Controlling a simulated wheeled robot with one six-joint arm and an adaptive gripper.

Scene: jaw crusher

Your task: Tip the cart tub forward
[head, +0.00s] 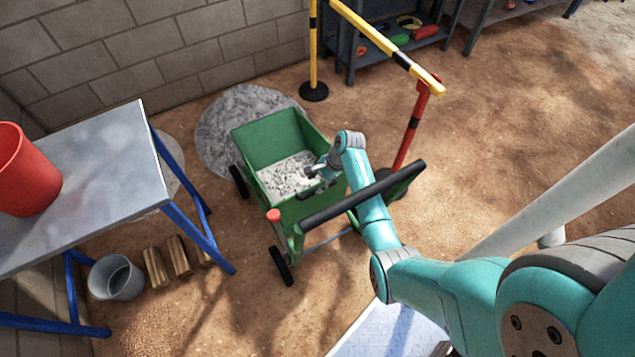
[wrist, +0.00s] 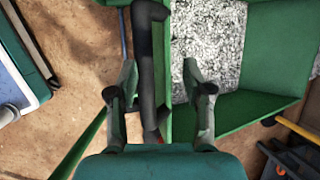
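The green cart (head: 270,140) stands on the dirt floor with grey gravel (head: 290,176) in its tub, which sits level or nearly so. In the wrist view the tub wall (wrist: 187,90) runs up the picture, gravel to its right. A black handle (wrist: 147,70) lies along the wall's outer side. My gripper (wrist: 160,103) is open, its fingers apart on either side of the handle and wall; contact cannot be told. In the head view my gripper (head: 318,170) is at the tub's near edge. A red-topped lever (head: 273,215) stands at the cart's near left.
The cart's black push bar (head: 335,205) crosses close to my arm. A yellow-black barrier (head: 385,45) with a red post stands behind right. A grey gravel patch (head: 225,130) lies beyond the cart. A metal-topped table (head: 100,175) with a red bucket (head: 25,170) is left.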

